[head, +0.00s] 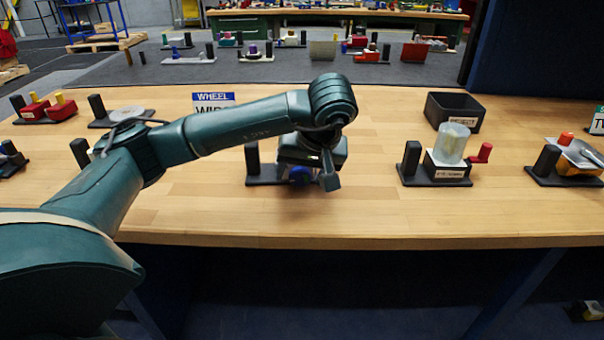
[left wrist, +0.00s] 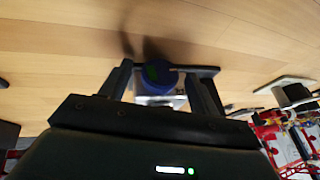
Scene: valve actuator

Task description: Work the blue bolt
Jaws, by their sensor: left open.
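The blue bolt (head: 300,174) is a small round blue part, low on a black base plate (head: 263,180) near the front of the wooden table. My left gripper (head: 318,172) points down over it and hides much of the fixture. One finger shows just right of the bolt. In the left wrist view, the blue bolt (left wrist: 157,76) lies between the two spread fingers of my left gripper (left wrist: 163,80). The fingers are open, and I cannot tell whether either touches it. A light-coloured block (left wrist: 160,99) shows under the bolt. My right gripper is in neither view.
A black upright post (head: 252,157) stands at the left end of the plate. To the right are a fixture with a clear cylinder (head: 454,141) and a black bin (head: 454,111). A wheel sign (head: 214,101) stands behind my arm. The table's front strip is clear.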

